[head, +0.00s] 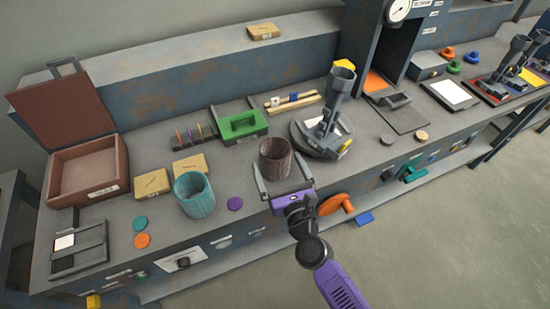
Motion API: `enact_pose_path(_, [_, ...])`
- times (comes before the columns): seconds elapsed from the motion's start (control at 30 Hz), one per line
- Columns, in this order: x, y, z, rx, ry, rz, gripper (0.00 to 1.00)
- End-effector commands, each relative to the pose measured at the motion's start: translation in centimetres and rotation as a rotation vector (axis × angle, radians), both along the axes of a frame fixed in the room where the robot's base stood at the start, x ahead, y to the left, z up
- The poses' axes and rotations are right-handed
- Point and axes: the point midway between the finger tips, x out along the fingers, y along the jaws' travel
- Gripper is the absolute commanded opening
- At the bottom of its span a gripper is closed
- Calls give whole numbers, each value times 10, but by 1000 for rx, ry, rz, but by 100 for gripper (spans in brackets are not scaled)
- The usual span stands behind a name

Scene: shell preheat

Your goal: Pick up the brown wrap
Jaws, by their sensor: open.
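The brown wrap (276,155) is a dark brown, ribbed, open-topped cylinder. It stands upright on the grey bench (350,172), near the middle of the head view. My gripper (279,171) reaches in from the front of the bench, with its purple palm close to the wrap's near side. Its two grey fingers are spread wide, one on the left and one on the right of the wrap. The gripper is open, and I see a gap between finger and wrap on the left. On the right I cannot tell how close the finger is.
A round grey base with an upright tool (335,105) stands close on the right. A green block (243,125) lies behind. An orange crank (336,205) sticks out at the bench front.

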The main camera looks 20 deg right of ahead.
Motion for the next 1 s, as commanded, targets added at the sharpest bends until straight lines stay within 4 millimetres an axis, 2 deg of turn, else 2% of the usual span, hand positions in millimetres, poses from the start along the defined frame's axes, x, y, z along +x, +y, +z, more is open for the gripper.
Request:
enact_pose_path(0.2, [31,-7,1,-2,-1,1,100])
enact_pose_path(0.3, [41,-8,1,-3,-1,1,100])
enact_pose_path(0.6, [45,-9,1,-3,0,0,100])
enact_pose_path(0.9, [45,-9,1,-3,0,0,41])
enact_pose_path(0.93, [45,-9,1,-3,0,0,37])
enact_pose_path(1.0, [45,-9,1,-3,0,0,37])
